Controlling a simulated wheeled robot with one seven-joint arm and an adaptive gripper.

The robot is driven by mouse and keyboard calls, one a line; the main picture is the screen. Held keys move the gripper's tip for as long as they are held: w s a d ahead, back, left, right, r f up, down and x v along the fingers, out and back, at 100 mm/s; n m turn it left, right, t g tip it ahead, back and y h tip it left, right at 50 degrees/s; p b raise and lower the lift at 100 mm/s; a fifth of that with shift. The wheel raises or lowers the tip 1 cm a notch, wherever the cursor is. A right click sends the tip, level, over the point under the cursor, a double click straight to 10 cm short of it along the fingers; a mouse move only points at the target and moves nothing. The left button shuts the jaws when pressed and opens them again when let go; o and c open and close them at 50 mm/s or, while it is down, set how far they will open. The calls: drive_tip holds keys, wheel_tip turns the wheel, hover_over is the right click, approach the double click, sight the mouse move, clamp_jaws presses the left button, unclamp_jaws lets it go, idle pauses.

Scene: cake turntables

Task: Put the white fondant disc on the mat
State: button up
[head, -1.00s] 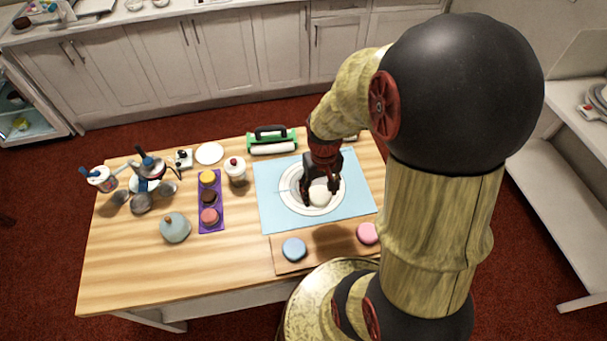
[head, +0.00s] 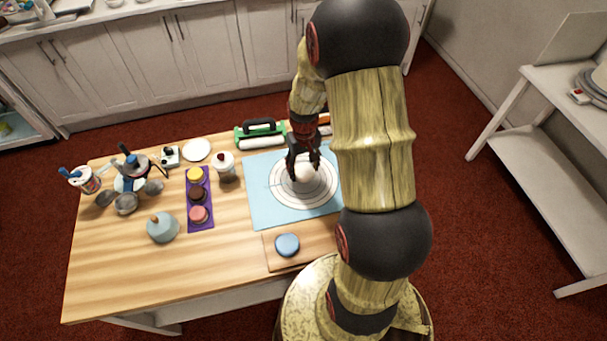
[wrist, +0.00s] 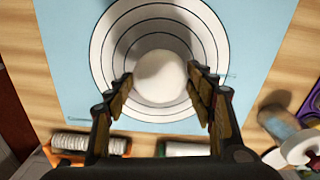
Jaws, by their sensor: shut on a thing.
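The white fondant disc (head: 306,173) is between the fingers of my gripper (head: 303,171), over the light blue mat (head: 262,205) with its printed white rings. In the wrist view the disc (wrist: 160,77) sits between both fingertips (wrist: 160,84), over the inner rings, toward the side nearer the gripper's base. The mat (wrist: 70,50) spreads around it. My gripper is shut on the disc. I cannot tell whether the disc touches the mat or hangs just above it. My arm hides the mat's right side in the head view.
A wooden board (head: 275,257) with a blue disc (head: 287,244) lies in front of the mat. A green tool with a black handle (head: 262,137) stands behind it. Left are a white jar (head: 225,165), a purple tray (head: 200,223) of coloured discs and a lidded pot (head: 163,227). The front left table is clear.

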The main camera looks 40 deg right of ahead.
sight(304, 172)
drive_tip(key=shift+w+d+f, duration=0.15)
drive_tip(key=shift+w+f, duration=0.15)
drive_tip(key=shift+f, duration=0.1)
drive_tip(key=shift+w+f+b, duration=0.1)
drive_tip(key=shift+f+b, duration=0.55)
drive_tip(key=shift+f, duration=0.9)
drive_tip(key=shift+f, duration=0.1)
drive_tip(key=o, duration=1.4)
drive_tip(key=shift+c, duration=0.2)
wheel_tip(304, 172, up, 12)
drive_tip(key=p, duration=0.3)
drive_tip(key=shift+o, duration=0.4)
drive_tip(key=o, duration=0.6)
